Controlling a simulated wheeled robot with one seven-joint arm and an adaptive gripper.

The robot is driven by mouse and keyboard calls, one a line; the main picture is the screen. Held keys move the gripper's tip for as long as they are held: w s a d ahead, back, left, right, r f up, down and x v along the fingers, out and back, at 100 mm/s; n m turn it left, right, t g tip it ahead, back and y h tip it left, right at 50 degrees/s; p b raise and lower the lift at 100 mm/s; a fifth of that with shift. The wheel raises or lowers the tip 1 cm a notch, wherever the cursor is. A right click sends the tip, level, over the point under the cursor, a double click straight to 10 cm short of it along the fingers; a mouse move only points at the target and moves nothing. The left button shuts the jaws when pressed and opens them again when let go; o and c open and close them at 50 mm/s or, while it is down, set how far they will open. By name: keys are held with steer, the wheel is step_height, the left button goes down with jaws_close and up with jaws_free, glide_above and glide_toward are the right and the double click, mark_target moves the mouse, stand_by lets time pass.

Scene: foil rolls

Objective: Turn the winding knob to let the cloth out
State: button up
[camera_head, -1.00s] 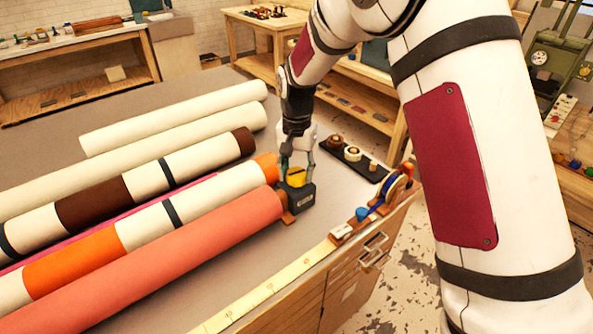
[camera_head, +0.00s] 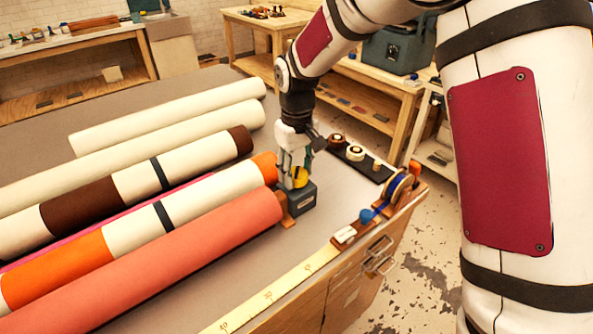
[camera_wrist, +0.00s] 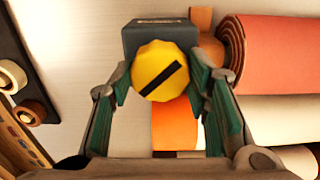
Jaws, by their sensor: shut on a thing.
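The yellow winding knob (camera_wrist: 160,70) has a black stripe that slants up to the right in the wrist view. It sits on a dark grey box (camera_wrist: 158,36) at the end of the rolls; the box also shows in the head view (camera_head: 303,199). My gripper (camera_wrist: 164,88) points down over the knob, with its green-padded fingers on either side, shut on it. In the head view my gripper (camera_head: 291,172) partly hides the knob. The salmon cloth roll (camera_head: 190,258) lies beside the box, and the cream and orange striped roll (camera_head: 120,237) lies behind it.
Several other rolls, such as the cream roll (camera_head: 170,115), lie on the grey table. A dark tray (camera_head: 376,171) with small spools stands right of my gripper. A blue ribbon reel (camera_head: 397,189) and a measuring strip (camera_head: 270,293) are along the front edge.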

steer(key=n, duration=0.3)
steer(key=shift+n+b, duration=0.3)
steer(key=n, duration=0.3)
steer(key=shift+n, duration=0.3)
steer(key=n, duration=1.3)
steer(key=shift+n, duration=0.3)
steer(key=n, duration=0.3)
steer(key=shift+n+p, duration=0.35)
steer(key=shift+n, duration=0.05)
steer(key=n, duration=0.3)
steer(key=shift+n, duration=0.3)
steer(key=n, duration=0.5)
steer(key=n+b, duration=0.1)
steer(key=n, duration=0.3)
steer(key=shift+w+f+n, duration=0.1)
steer(key=shift+n, duration=0.2)
steer(key=n+b, duration=0.3)
steer(key=b, duration=0.2)
steer(key=shift+w+f, duration=0.1)
steer(key=shift+f, duration=0.1)
steer(key=n+b, duration=0.2)
steer(key=b, duration=0.3)
steer(key=shift+r, duration=0.1)
steer(key=shift+r+n+b, duration=0.1)
steer(key=shift+n+b, duration=0.3)
steer(key=shift+b, duration=0.4)
steer(key=shift+s, duration=0.2)
